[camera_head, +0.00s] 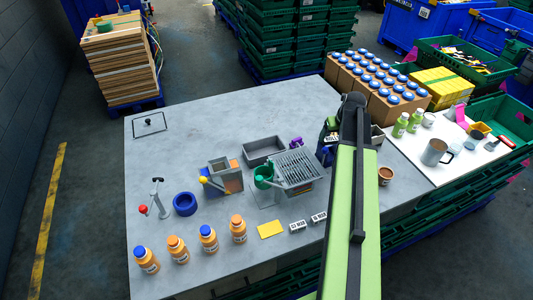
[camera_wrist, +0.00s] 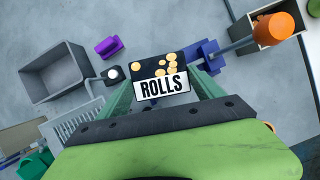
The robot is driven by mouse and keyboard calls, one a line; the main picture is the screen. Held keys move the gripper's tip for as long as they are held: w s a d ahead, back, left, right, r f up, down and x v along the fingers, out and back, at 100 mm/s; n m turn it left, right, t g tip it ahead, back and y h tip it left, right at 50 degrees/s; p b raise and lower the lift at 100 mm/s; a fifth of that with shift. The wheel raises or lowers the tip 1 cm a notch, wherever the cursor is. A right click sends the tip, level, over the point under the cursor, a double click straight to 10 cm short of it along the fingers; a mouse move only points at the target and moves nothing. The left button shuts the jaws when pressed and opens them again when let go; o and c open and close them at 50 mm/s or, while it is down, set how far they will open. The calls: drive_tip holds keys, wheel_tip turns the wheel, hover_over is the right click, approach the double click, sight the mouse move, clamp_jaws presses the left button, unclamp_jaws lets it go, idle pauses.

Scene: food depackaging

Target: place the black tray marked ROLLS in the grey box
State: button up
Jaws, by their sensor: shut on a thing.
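The black tray marked ROLLS (camera_wrist: 174,66) holds several round tan rolls and has a white label on its near side. It sits between the two green fingers of my gripper (camera_wrist: 161,82), which is shut on it. In the head view the tray (camera_head: 332,137) shows just left of my arm, which hides my gripper and part of the tray. The grey box (camera_wrist: 38,80) is open and looks empty, to the left of the tray in the wrist view. In the head view the grey box (camera_head: 263,148) stands left of my arm, apart from the tray.
A purple object (camera_wrist: 109,46) lies between the box and the tray. A grey slatted rack (camera_head: 294,170) stands in front of the box. A blue part (camera_wrist: 203,55) is close to the tray's right side. Bare grey table (camera_head: 200,125) lies left of the box.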

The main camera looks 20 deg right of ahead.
drive_tip(key=w+a+n+y+b, duration=0.1)
drive_tip(key=w+a, duration=0.5)
drive_tip(key=a, duration=0.6)
drive_tip(key=w+a+n+b, duration=0.1)
drive_tip(key=w+a, duration=0.5)
drive_tip(key=a, duration=0.6)
wheel_tip(320, 180, down, 11)
drive_tip(key=b, duration=1)
drive_tip(key=shift+s+f, duration=0.1)
drive_tip(key=shift+f, duration=0.05)
drive_tip(key=shift+r, duration=0.2)
drive_tip(key=shift+f, duration=0.15)
drive_tip(key=o, duration=1.4)
